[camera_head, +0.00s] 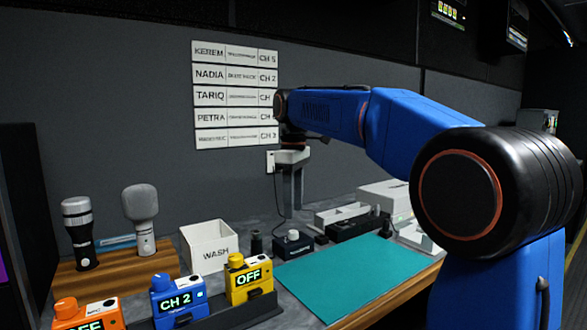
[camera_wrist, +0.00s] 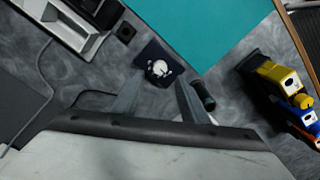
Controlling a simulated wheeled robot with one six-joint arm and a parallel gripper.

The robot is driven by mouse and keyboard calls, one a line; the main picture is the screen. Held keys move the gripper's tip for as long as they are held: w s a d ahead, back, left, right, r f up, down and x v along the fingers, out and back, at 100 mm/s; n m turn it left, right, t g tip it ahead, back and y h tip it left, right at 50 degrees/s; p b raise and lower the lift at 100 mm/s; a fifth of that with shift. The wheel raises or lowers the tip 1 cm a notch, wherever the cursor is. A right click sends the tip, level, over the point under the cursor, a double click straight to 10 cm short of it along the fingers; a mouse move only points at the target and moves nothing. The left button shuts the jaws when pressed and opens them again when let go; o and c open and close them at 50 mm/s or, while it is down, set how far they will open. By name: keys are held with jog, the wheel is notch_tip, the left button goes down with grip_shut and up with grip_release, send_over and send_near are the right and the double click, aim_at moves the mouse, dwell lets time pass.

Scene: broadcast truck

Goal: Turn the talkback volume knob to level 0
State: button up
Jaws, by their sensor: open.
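A small dark box with a white knob (camera_head: 293,235) on top stands on the grey counter behind the teal mat. In the wrist view the white knob (camera_wrist: 159,69) shows just past my fingertips, with small white marks around it that are too small to read. My gripper (camera_head: 292,212) points down above the counter, close to the box and apart from the knob as far as I can tell. In the wrist view the two fingers of my gripper (camera_wrist: 158,84) are spread, with nothing between them. The knob's pointer setting cannot be read.
The teal mat (camera_head: 350,275) lies in front. A white WASH bin (camera_head: 208,246) and a dark cylinder (camera_head: 257,243) stand left of the box. Orange, blue and yellow packs (camera_head: 249,281) line the front. Grey and white trays (camera_head: 343,214) lie to the right. A wall with name plates is behind.

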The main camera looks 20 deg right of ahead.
notch_tip(320, 180, up, 11)
dwell(0.3)
jog(key=shift+f, duration=0.1)
